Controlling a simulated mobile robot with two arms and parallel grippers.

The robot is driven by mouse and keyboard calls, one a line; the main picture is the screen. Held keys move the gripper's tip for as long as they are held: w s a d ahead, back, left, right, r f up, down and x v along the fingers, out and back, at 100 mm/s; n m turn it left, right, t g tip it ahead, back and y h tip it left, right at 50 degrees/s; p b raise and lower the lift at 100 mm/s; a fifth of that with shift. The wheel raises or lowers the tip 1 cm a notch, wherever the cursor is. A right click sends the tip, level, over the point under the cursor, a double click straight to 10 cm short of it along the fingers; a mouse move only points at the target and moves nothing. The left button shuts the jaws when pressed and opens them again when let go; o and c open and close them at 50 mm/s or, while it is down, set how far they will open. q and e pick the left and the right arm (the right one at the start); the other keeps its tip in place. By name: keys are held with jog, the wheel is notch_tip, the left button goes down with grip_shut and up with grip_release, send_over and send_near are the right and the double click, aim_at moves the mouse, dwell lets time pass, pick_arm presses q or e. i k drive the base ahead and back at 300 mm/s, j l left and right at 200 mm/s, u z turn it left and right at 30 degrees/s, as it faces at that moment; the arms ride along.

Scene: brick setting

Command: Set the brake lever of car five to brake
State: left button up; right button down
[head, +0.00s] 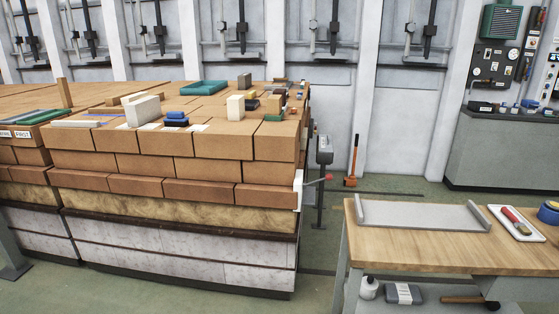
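A kiln car (180,258) stacked with large brown bricks fills the left and middle of the head view. I cannot read a number on it, so I cannot tell whether it is car five. At its right front corner is a white plate (298,190). A thin lever with a red knob (328,177) sticks out to the right from beside that plate, nearly level. I take it to be the brake lever, but no brake marking is readable. Neither of my grippers shows, and nothing touches the lever.
A wooden bench (420,249) with a grey tray (422,216) stands at the right front. A grey box on a post (324,150) stands just behind the lever. A red-orange tool (352,165) leans at the wall. Green floor shows between car and bench.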

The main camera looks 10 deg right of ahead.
aim_at(330, 177)
jog(key=i+j, duration=0.15)
jog(key=i, duration=2.15)
jog(key=l+z, duration=0.05)
jog(key=l, duration=0.1)
